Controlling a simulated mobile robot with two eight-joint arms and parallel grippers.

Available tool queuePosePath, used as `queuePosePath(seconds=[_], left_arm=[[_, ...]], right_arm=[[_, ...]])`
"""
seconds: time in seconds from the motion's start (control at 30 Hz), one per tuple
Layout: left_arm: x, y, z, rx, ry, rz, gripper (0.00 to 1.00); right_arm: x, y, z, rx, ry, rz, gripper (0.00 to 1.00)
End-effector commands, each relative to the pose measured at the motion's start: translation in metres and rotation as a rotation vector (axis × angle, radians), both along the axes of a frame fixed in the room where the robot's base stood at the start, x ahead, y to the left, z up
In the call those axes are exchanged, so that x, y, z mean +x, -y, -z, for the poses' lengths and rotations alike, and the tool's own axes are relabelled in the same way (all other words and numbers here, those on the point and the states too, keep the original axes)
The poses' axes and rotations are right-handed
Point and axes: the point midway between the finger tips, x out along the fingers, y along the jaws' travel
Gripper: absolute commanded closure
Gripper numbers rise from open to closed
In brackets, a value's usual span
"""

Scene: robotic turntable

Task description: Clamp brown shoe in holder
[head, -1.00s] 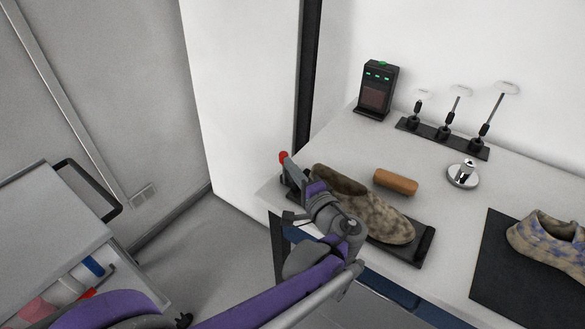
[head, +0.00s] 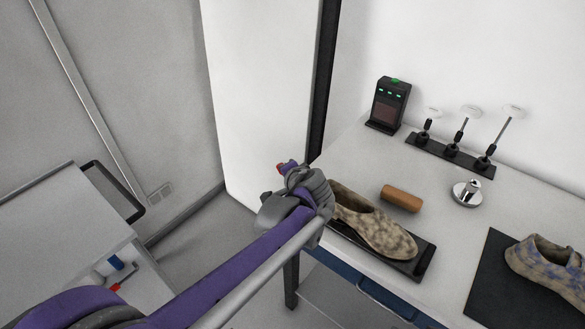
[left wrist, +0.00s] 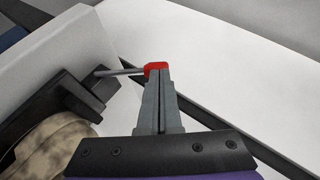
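The mottled brown shoe (head: 374,227) lies in the black holder (head: 425,263) at the table's front left edge, its toe toward the lower right. My left arm hides the holder's left end in the head view. In the left wrist view, part of the shoe (left wrist: 45,148) shows beside the black clamp part of the holder (left wrist: 80,97). A metal rod runs from there to a red knob (left wrist: 155,66). My left gripper (left wrist: 157,85) has its fingers close together at the knob and appears shut on it. My right gripper is not in view.
A brown brush-like block (head: 402,198) lies behind the shoe. A black device with green lights (head: 389,103), a rack of tools (head: 450,153) and a metal knob (head: 467,193) stand farther back. A blue-beige shoe (head: 548,268) sits on a black mat (head: 492,290). A grey cart (head: 60,235) stands left.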

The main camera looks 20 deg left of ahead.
Motion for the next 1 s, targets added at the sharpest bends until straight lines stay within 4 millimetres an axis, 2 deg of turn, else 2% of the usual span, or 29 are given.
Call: queuePosePath(seconds=[0.1,0.33,1.0], left_arm=[[0.004,-0.012,0.002,-0.091,-0.032,-0.004,1.00],[0.008,-0.024,0.011,-0.232,-0.085,-0.003,1.00],[0.011,-0.033,0.018,-0.224,-0.084,-0.001,1.00]], right_arm=[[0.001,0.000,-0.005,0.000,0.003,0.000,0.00],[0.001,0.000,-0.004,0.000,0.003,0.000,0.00],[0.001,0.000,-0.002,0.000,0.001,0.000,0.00]])
